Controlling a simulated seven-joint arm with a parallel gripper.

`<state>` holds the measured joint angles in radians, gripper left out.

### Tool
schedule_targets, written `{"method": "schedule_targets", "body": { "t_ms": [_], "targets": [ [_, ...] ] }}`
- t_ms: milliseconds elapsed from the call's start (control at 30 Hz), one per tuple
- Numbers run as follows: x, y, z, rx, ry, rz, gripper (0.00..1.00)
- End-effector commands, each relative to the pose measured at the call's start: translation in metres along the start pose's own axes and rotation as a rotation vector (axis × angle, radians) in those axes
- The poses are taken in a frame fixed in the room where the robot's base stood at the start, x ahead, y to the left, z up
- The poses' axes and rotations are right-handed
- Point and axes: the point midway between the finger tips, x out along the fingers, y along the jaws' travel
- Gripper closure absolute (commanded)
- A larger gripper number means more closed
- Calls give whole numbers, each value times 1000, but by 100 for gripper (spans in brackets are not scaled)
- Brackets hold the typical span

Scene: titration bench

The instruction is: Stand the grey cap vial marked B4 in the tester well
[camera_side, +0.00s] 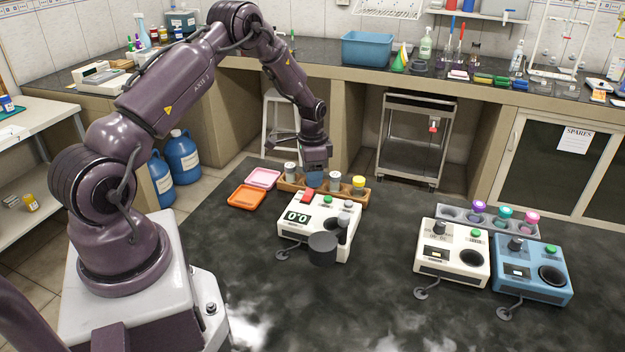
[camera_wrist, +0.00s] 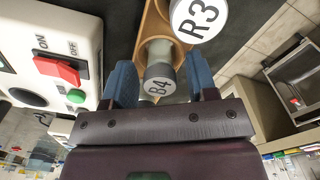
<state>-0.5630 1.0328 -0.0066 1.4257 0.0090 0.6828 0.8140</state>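The grey cap vial marked B4 (camera_wrist: 160,82) stands in the wooden rack (camera_wrist: 150,28), seen from above in the wrist view. My gripper (camera_wrist: 161,84) is open, with one blue finger on each side of the B4 cap and a gap showing on both sides. In the side view my gripper (camera_side: 315,180) is low over the rack (camera_side: 347,193), and its fingers hide what is between them. The white tester (camera_side: 292,240) stands in front of the rack, with a display, a red switch and a dark round piece (camera_side: 322,248) at its front. Its well is not clearly visible.
The vial marked R3 (camera_wrist: 199,14) is close beside B4. Other rack vials include a grey-capped one (camera_side: 335,180) and a yellow-capped one (camera_side: 358,184). Pink (camera_side: 263,178) and orange (camera_side: 246,196) trays lie left of the rack. A blue tester (camera_side: 531,268) stands at right.

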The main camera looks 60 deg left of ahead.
Motion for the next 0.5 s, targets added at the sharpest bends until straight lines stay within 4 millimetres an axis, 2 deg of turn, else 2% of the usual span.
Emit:
{"method": "schedule_targets", "body": {
  "t_ms": [33, 133, 167, 333, 500],
  "targets": [
    [0, 0, 0, 0, 0, 0, 59],
    [0, 0, 0, 0, 0, 0, 82],
    [0, 0, 0, 0, 0, 0, 84],
    [-2, 0, 0, 0, 1, -1, 84],
    [-14, 0, 0, 0, 1, -1, 84]
  ]
}}
